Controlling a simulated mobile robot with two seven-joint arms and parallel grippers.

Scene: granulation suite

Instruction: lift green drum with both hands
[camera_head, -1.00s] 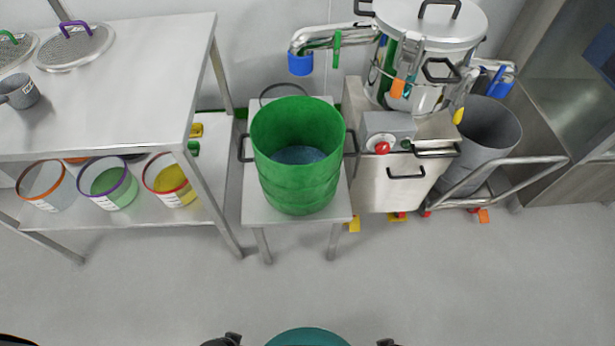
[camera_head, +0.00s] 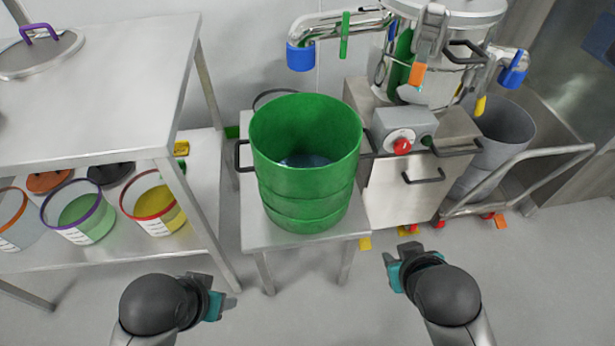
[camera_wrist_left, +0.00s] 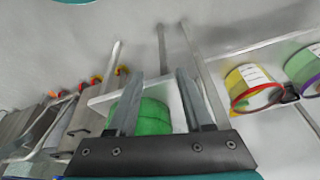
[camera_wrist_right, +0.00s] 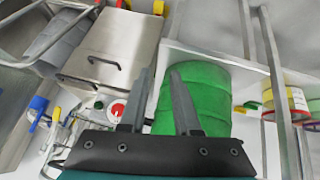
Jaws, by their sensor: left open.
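The green drum (camera_head: 308,190) stands upright and open-topped on a small steel stand (camera_head: 256,233), with dark material inside. It has a black side handle (camera_head: 241,156) on its left and another (camera_head: 366,143) on its right. My left gripper (camera_head: 226,302) is open and empty, low in front of the drum and to its left. My right gripper (camera_head: 393,267) is open and empty, in front and to the right. Both are apart from the drum. The drum also shows beyond the fingers in the left wrist view (camera_wrist_left: 152,117) and right wrist view (camera_wrist_right: 205,95).
A steel table (camera_head: 100,90) stands left, its lower shelf holding several tubs, including a yellow one (camera_head: 155,203). A steel machine (camera_head: 405,190) stands close on the right, beside a grey bin (camera_head: 500,135) and a trolley rail (camera_head: 540,153). The floor in front is clear.

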